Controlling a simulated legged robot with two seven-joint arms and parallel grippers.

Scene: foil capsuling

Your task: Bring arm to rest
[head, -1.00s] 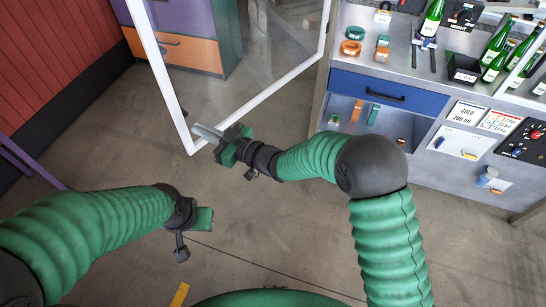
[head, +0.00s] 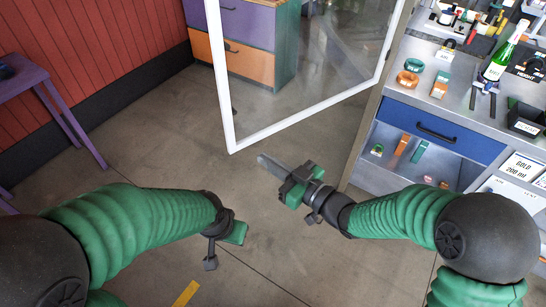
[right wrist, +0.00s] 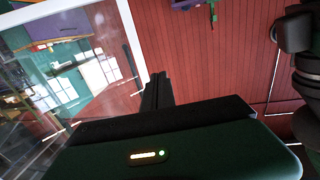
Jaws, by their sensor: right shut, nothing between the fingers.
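My right arm comes in from the right in the head view. Its gripper (head: 274,167) is shut and empty, held over the open floor and pointing left, just below the corner of the white-framed glass door. In the right wrist view the shut fingers (right wrist: 157,90) show in front of the red wall. My left arm comes in from the left in the head view. Its green gripper body (head: 236,232) shows at the wrist, but its fingers cannot be made out.
The glass door (head: 232,120) stands open close to my right gripper. A workbench with a blue drawer (head: 432,128) and a green bottle (head: 500,55) is at the right. A purple table (head: 45,70) stands at the left by the red wall. The middle floor is clear.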

